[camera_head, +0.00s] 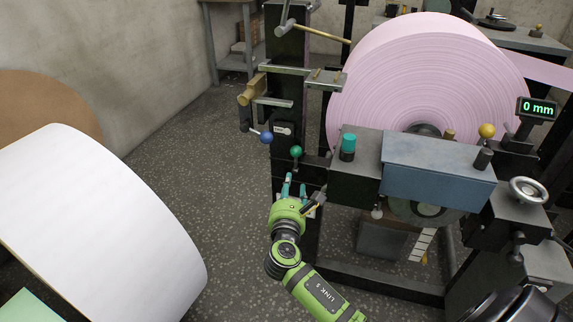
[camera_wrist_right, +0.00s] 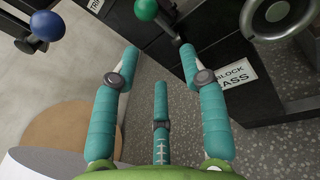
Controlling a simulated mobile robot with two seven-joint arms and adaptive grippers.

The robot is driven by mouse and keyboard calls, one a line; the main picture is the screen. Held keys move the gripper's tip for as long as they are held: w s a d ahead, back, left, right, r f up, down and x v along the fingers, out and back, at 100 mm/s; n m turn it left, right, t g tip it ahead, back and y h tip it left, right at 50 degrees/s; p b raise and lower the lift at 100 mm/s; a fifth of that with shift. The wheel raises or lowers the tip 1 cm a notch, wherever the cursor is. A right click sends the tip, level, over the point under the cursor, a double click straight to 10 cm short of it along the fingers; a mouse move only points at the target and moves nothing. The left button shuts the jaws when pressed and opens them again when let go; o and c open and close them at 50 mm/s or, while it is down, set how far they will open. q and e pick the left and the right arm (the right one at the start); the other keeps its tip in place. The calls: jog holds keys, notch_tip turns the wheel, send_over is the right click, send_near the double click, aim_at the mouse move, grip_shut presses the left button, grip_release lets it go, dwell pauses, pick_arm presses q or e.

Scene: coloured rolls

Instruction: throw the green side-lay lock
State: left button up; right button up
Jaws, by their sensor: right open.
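The green ball knob (camera_head: 296,151) of the side-lay lock sits on a short lever on the machine's dark frame. It also shows at the top of the right wrist view (camera_wrist_right: 146,9), its dark lever running down to the right. My right gripper (camera_head: 290,182) is just below the knob in the head view, its teal fingers pointing up at it. In the wrist view its fingers are spread apart and empty, with the knob beyond the tips and between them. I see no contact with the knob. My left gripper is not in view.
A blue ball knob (camera_head: 267,137) on another lever is just left of the green one. A large pink roll (camera_head: 420,75) stands behind the machine. A white roll (camera_head: 95,215) fills the lower left. Bare floor (camera_head: 190,140) lies between.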

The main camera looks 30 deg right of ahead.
aim_at(295, 156)
jog(key=shift+h, duration=0.3)
jog(key=x, duration=0.3)
jog(key=r+b+x, duration=0.1)
jog(key=x, duration=0.3)
jog(key=r+b+x, duration=0.1)
jog(key=x, duration=0.3)
jog(key=shift+a+r, duration=0.1)
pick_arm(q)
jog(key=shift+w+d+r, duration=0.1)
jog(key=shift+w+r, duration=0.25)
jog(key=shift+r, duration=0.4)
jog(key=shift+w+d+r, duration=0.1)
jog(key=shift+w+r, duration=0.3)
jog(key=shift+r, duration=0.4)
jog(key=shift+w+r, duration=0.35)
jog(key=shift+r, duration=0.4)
pick_arm(e)
jog(key=shift+w+d, duration=0.4)
jog(key=shift+w, duration=0.1)
grip_shut()
